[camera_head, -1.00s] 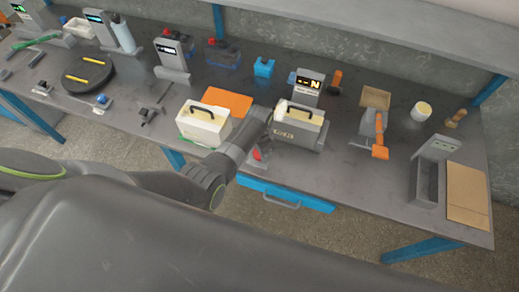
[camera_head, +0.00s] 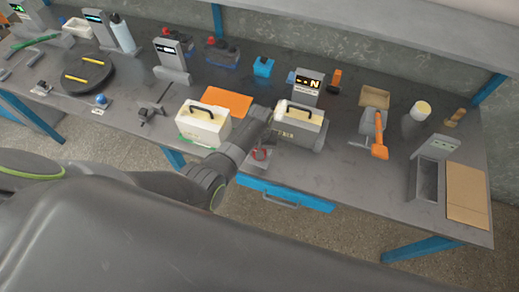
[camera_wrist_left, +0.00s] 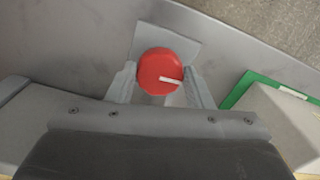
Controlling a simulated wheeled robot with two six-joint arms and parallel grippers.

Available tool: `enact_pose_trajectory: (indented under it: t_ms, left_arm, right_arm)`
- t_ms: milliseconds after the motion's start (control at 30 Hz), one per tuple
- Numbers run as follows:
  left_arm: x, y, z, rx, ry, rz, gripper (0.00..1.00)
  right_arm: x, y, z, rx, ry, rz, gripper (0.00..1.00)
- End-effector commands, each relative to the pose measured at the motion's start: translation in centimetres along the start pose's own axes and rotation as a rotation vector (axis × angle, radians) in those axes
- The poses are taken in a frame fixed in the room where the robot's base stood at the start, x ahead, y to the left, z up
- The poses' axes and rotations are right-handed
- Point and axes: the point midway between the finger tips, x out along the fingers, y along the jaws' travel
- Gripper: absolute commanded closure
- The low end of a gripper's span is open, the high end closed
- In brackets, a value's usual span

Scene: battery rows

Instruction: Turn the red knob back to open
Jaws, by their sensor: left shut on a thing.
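The red knob (camera_wrist_left: 153,68) is round with a white mark that points right in the left wrist view. It sits on a grey plate (camera_wrist_left: 172,41) between the two fingers of my left gripper (camera_wrist_left: 160,84), which is shut on it. In the head view the red knob (camera_head: 261,154) shows only in part, at the front edge of the workbench beside my left wrist. Most of my left gripper's fingers are hidden there. My right gripper is not in view.
A grey box with a cream top and black handle (camera_head: 312,128) stands just behind the knob. A white-and-green box (camera_head: 200,130) stands to its left. A blue drawer (camera_head: 285,194) is below the bench edge. An orange mat (camera_head: 226,102) lies behind.

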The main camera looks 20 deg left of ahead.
Motion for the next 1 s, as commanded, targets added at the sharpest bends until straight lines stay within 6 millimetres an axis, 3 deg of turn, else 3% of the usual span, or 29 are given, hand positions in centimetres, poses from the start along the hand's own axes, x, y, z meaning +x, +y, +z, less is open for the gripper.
enact_pose_trajectory:
  t_ms: [1000]
  left_arm:
    - [-0.06,0.17,-0.19,-0.966,0.002,0.000,0.76]
  right_arm:
    - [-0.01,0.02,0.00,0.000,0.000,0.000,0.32]
